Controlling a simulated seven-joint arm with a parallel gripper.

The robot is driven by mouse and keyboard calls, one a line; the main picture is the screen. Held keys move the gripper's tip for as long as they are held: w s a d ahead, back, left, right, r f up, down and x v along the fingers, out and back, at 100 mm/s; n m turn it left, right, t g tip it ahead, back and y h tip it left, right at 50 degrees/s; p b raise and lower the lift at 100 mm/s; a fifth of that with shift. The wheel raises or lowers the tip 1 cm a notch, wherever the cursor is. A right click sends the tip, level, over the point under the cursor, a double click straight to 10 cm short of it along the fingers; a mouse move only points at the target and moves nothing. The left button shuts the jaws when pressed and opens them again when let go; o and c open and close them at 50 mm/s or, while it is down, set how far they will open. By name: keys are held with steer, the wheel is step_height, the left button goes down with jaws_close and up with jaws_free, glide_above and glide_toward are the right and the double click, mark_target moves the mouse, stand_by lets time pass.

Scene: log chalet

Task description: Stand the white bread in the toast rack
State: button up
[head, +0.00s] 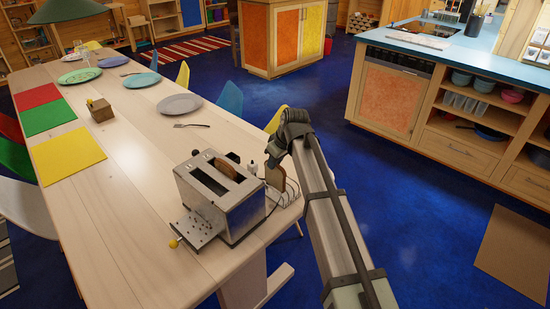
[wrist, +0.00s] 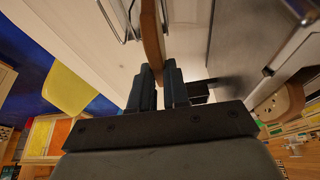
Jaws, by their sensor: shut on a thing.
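My gripper (head: 277,152) is shut on a bread slice (wrist: 152,35), which shows edge-on with a brown crust between the fingers (wrist: 157,85) in the wrist view. In the head view this slice (head: 275,178) is upright below my gripper, at the toast rack. The wire toast rack (head: 288,194) stands on the table right of the toaster; its wires (wrist: 112,22) show beside the slice in the wrist view. I cannot tell whether the slice rests on the rack's base. My gripper and arm hide part of the rack. I cannot make out the slice's crumb colour.
The steel toaster (head: 232,208) stands close to the left of the rack, with another bread slice (head: 228,167) in a slot. Small dark items stand behind the rack. The table's right edge (head: 276,228) is near. A grey plate (head: 180,104) and fork (head: 191,126) lie farther back.

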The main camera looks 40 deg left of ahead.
mark_target(275, 171)
steer(key=shift+f, duration=2.05)
steer(key=o, duration=0.8)
steer(key=v, duration=1.3)
steer(key=shift+d+r, duration=0.2)
steer(key=shift+r, duration=0.1)
